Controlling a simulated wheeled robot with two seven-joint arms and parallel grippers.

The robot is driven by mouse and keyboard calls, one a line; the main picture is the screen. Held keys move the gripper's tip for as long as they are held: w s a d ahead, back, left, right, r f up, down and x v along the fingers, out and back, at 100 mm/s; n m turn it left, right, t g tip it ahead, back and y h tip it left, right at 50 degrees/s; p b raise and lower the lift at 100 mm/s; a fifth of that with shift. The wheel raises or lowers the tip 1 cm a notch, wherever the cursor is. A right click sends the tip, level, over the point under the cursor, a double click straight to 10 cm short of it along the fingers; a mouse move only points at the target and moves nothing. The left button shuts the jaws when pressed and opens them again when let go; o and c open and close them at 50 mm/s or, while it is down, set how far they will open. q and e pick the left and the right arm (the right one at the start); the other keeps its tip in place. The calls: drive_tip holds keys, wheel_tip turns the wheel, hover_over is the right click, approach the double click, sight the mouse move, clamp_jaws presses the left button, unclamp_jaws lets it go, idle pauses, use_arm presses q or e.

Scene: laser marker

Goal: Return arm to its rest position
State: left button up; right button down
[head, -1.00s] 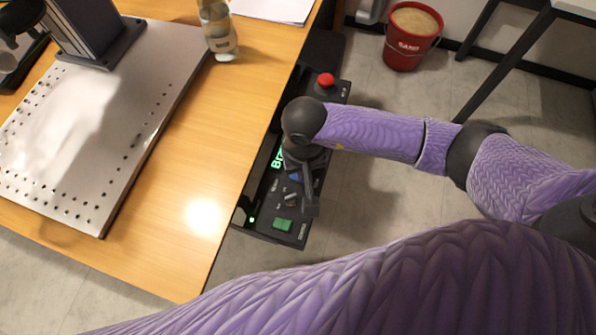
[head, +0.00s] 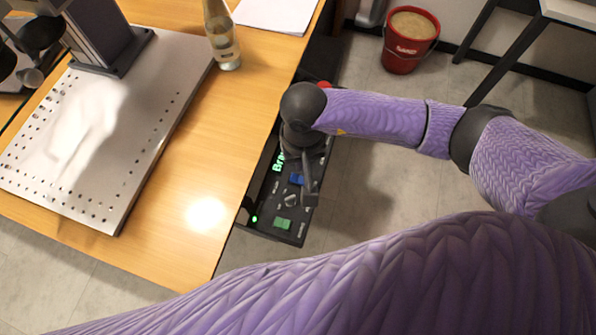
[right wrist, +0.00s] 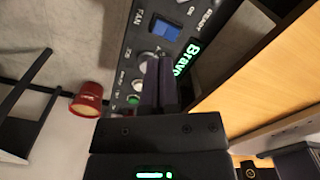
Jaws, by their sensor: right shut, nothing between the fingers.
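My right arm (head: 375,117) reaches in from the right, and its gripper (head: 310,193) hangs just over the black control panel (head: 262,222) at the table's edge. In the right wrist view the fingers (right wrist: 159,82) are shut together with nothing between them, in front of the panel (right wrist: 140,50). Whether they touch it I cannot tell. The panel has a blue switch (head: 297,179), a green button (head: 283,224), a knob and a lit green display (head: 279,161). The red button (head: 324,85) is partly hidden by my arm. My left gripper is not in view.
The wooden table (head: 200,150) holds a metal plate (head: 130,130) with holes, a dark upright column (head: 97,32), a bottle (head: 222,40) and white paper (head: 275,12). A red bucket (head: 408,45) stands on the floor. Table legs stand at upper right.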

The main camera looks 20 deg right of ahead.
drive_tip(key=shift+r, duration=0.55)
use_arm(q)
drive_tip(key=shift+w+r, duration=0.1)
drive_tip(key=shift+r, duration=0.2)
use_arm(e)
drive_tip(key=shift+f, duration=0.1)
